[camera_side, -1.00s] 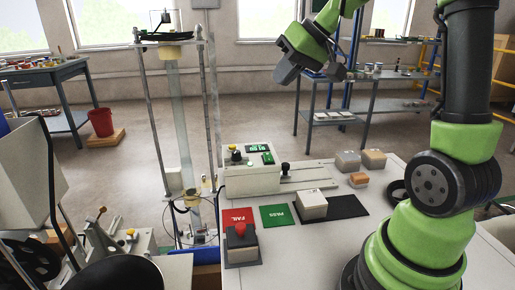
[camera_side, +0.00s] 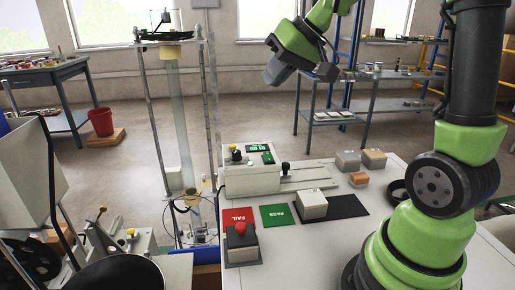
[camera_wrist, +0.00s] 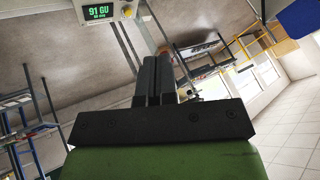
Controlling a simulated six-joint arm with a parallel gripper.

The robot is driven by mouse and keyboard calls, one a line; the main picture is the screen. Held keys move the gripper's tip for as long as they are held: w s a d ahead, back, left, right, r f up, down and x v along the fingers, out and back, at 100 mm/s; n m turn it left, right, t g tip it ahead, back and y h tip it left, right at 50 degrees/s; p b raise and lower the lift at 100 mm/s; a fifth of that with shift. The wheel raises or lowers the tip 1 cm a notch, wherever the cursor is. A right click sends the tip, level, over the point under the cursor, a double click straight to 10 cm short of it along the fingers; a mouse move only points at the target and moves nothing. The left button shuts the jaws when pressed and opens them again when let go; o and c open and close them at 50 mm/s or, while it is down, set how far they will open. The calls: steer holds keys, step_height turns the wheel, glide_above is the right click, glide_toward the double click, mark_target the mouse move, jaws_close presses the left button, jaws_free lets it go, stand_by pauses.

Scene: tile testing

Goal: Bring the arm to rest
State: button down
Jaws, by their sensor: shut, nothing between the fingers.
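My green arm reaches up from its base at the right of the side view. My gripper (camera_side: 280,70) hangs high above the far side of the white bench (camera_side: 300,255), apart from everything on it. In the wrist view my gripper (camera_wrist: 157,75) has its two dark fingers side by side, shut and empty. The red FAIL mat (camera_side: 237,217) is to the left of PASS.
A red button box (camera_side: 240,242) stands at the bench front. A meter box (camera_side: 250,177) has a green display, reading 91 GU in the wrist view (camera_wrist: 97,12). Several blocks (camera_side: 373,158) sit at the back right. A tall test frame (camera_side: 150,110) stands left of the bench.

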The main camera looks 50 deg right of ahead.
steer(key=shift+a, duration=0.1)
stand_by(0.3)
steer(key=s+a, duration=1.2)
steer(key=s, duration=0.4)
steer(key=shift+s, duration=0.15)
